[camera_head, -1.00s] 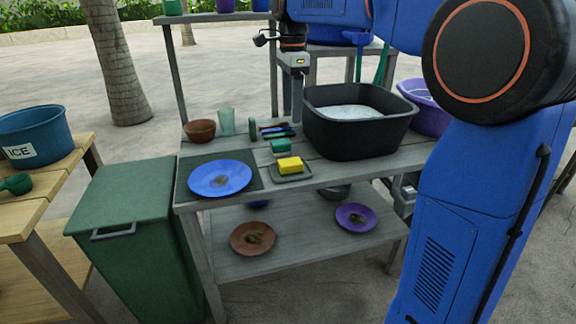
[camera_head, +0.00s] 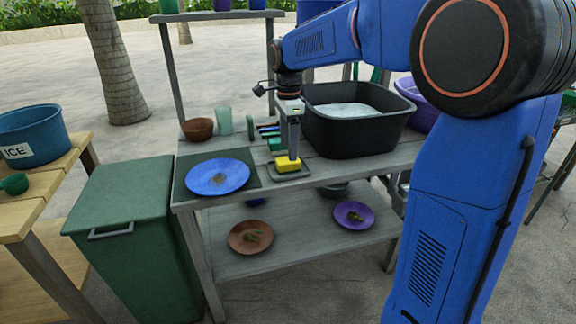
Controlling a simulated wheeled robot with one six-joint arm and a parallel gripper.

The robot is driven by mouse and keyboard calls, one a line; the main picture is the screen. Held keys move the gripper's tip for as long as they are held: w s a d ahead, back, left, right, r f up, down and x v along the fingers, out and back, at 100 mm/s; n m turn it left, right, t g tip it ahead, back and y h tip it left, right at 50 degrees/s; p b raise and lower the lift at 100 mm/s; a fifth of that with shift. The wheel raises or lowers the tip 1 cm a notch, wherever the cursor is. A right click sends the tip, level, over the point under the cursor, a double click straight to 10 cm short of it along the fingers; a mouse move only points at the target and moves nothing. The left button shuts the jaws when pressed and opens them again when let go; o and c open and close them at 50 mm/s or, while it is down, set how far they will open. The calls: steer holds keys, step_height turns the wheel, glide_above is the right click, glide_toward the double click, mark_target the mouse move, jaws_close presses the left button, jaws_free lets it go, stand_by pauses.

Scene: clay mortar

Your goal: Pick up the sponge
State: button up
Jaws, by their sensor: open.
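The yellow sponge (camera_head: 287,165) lies on a small dark tray (camera_head: 304,171) near the front edge of the grey wooden table. My gripper (camera_head: 293,155) points straight down over the sponge, with its fingers at or just above the sponge's top. The fingers hide the sponge's back right part. The gripper is open; whether it touches the sponge cannot be told from this view.
A blue plate (camera_head: 218,177) with residue lies left of the sponge on a dark mat. A black basin (camera_head: 355,135) of soapy water stands close right of the gripper. A brown bowl (camera_head: 197,129), a clear cup (camera_head: 225,121) and a green block (camera_head: 275,144) are behind.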

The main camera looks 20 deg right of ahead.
step_height(320, 180, down, 5)
steer(key=shift+w+r, duration=0.1)
stand_by(0.3)
steer(key=c, duration=1.1)
steer(key=shift+c, duration=0.2)
steer(key=shift+r, duration=0.1)
step_height(320, 180, up, 10)
